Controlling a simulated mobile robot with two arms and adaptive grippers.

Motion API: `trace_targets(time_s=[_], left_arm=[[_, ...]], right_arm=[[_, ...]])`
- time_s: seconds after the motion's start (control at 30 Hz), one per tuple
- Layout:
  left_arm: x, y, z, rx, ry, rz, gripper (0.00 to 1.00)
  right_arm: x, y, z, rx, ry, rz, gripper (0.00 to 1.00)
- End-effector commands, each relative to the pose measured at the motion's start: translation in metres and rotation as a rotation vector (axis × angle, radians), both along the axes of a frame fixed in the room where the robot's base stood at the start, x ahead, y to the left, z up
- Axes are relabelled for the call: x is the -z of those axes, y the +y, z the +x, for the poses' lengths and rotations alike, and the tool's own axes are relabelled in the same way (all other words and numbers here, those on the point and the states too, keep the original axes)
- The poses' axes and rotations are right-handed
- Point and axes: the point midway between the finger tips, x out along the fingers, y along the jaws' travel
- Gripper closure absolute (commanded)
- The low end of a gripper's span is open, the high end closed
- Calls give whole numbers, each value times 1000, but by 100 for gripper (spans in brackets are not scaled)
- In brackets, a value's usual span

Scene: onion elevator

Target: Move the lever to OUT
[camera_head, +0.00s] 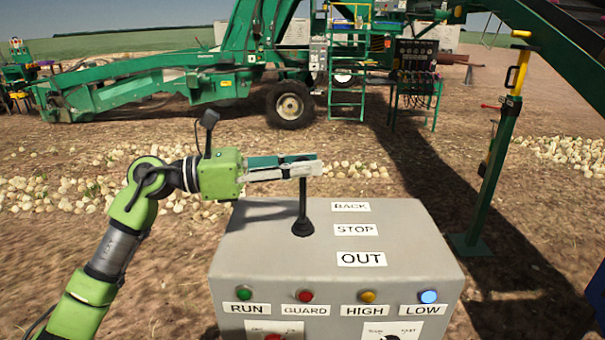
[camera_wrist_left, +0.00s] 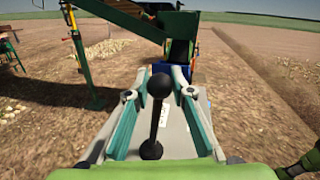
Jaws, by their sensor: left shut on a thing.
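The lever (camera_head: 303,209) is a black stick with a round base on top of a grey control box (camera_head: 270,258). It stands about upright, level with the STOP label (camera_head: 356,230). The BACK label (camera_head: 350,207) is farther back and the OUT label (camera_head: 361,259) nearer the front. My left gripper (camera_head: 303,168) reaches in from the left and is shut on the lever's upper end. In the left wrist view the lever's round knob (camera_wrist_left: 159,85) sits between the two fingers. My right gripper is not in view.
The box front has green, red, yellow and lit blue lamps (camera_head: 428,296) above RUN, GUARD, HIGH and LOW labels. A green post (camera_head: 497,165) stands to the right. Green machinery (camera_head: 150,85) and rows of onions (camera_head: 70,193) lie behind. The box top right of the labels is clear.

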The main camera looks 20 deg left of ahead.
Motion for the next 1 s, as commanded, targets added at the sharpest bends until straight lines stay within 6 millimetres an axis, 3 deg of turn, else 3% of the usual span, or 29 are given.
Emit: trace_targets(time_s=[0.03, 0.6, 1.0], left_arm=[[8, -1, -4, -1, -26, 8, 100], [17, -12, -42, 1, -283, 80, 100], [15, -15, -50, 2, -341, 99, 100]], right_arm=[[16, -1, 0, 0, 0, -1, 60], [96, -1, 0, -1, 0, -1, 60], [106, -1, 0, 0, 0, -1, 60]])
